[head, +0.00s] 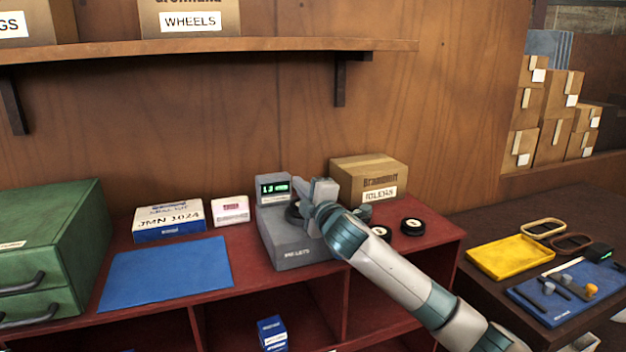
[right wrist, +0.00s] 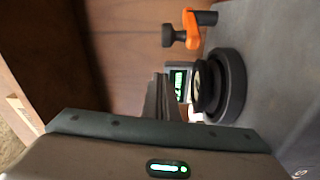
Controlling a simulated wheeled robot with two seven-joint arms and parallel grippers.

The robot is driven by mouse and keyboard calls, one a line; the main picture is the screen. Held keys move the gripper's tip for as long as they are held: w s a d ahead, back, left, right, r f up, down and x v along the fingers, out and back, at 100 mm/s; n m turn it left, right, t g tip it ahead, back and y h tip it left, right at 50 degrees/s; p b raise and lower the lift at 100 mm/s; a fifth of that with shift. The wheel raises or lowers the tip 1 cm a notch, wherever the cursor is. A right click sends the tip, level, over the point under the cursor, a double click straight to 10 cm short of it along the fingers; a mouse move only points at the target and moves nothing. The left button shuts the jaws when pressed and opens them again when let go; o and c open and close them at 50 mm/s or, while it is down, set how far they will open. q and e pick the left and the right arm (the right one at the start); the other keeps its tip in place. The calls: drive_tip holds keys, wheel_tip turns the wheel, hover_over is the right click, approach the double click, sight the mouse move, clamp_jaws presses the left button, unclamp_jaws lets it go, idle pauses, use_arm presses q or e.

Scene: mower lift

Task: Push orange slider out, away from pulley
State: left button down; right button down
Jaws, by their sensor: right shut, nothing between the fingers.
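The orange slider (right wrist: 193,30) shows in the right wrist view at the top, with a black knob on its left and a dark end piece on its right. In the head view I cannot make it out behind my gripper and arm. A black pulley (right wrist: 205,88) with a pale centre sits against a dark grey round disc (right wrist: 234,86) on the grey tester (head: 287,243). My right gripper (right wrist: 160,98) is shut and empty, beside the pulley and apart from the slider. In the head view it is over the tester. My left gripper is not in view.
The tester's green-lit display (head: 275,187) stands at its back left. An idlers box (head: 368,177) is behind my right arm, and small black wheels (head: 412,227) lie to the right. A blue mat (head: 167,274) lies left. A shelf (head: 220,45) overhangs the bench.

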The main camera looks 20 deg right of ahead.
drive_tip(key=shift+w+d+r+p, duration=0.15)
drive_tip(key=shift+w+p, duration=0.15)
drive_tip(key=shift+w, duration=0.2)
drive_tip(key=shift+w+d+p, duration=0.1)
drive_tip(key=shift+w+p, duration=0.15)
drive_tip(key=shift+w, duration=0.2)
drive_tip(key=d, duration=0.1)
drive_tip(key=d+p, duration=0.1)
drive_tip(key=s, duration=0.1)
drive_tip(key=shift+d+f, duration=0.3)
drive_tip(key=shift+d, duration=0.35)
drive_tip(key=shift+f, duration=0.1)
drive_tip(key=shift+a, duration=0.1)
